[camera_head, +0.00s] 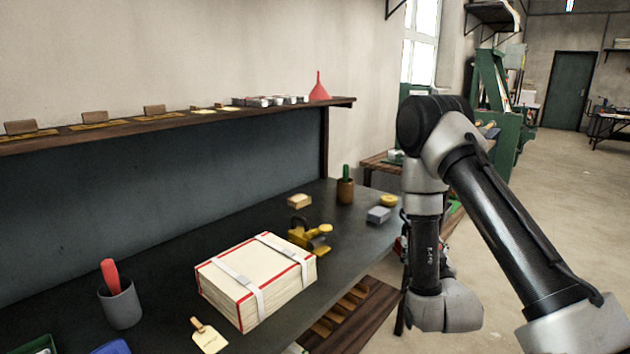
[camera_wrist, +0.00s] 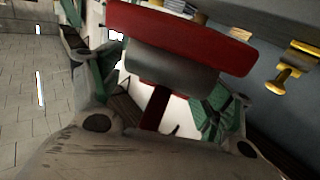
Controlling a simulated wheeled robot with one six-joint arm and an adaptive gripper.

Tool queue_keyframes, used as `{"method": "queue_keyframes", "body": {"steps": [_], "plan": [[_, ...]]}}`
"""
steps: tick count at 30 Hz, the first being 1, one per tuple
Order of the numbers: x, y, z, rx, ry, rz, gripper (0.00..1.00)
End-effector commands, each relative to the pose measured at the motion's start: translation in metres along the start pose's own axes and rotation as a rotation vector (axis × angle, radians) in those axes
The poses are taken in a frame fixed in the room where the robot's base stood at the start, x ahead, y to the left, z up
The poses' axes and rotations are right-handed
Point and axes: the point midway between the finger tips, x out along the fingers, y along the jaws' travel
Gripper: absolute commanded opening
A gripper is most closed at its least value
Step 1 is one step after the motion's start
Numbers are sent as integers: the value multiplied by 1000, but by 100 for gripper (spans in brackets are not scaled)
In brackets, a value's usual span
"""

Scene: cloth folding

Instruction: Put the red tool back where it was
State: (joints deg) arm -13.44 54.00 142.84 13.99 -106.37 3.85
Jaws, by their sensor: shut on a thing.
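A red tool (camera_wrist: 180,35) with a grey section and a red stem fills the upper middle of the wrist view. My gripper (camera_wrist: 158,85) is shut on it, with one finger on each side of the stem. In the head view my gripper is mostly hidden behind my arm, beyond the right end of the dark workbench (camera_head: 180,318); only a little red shows there. A separate red-handled item stands in a grey cup (camera_head: 121,305) at the bench's front left. A red funnel (camera_head: 319,88) stands on the wooden shelf (camera_head: 200,118).
A strapped book bundle (camera_head: 258,278), a yellow metal tool (camera_head: 308,236), a wooden block (camera_head: 300,201), a brown cup (camera_head: 345,190) and a grey block (camera_head: 378,215) are on the bench. A tag (camera_head: 208,338) lies in front. Open floor is at right.

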Motion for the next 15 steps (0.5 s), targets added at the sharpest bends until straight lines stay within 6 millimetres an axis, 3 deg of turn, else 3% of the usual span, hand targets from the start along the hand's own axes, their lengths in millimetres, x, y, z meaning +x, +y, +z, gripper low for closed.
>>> {"method": "queue_keyframes", "body": {"steps": [8, 11, 15], "plan": [[1, -2, -1, 1, 3, -4, 7], [1, -13, -2, 1, 4, -25, 7], [2, -46, -11, 1, 6, -85, 7]]}}
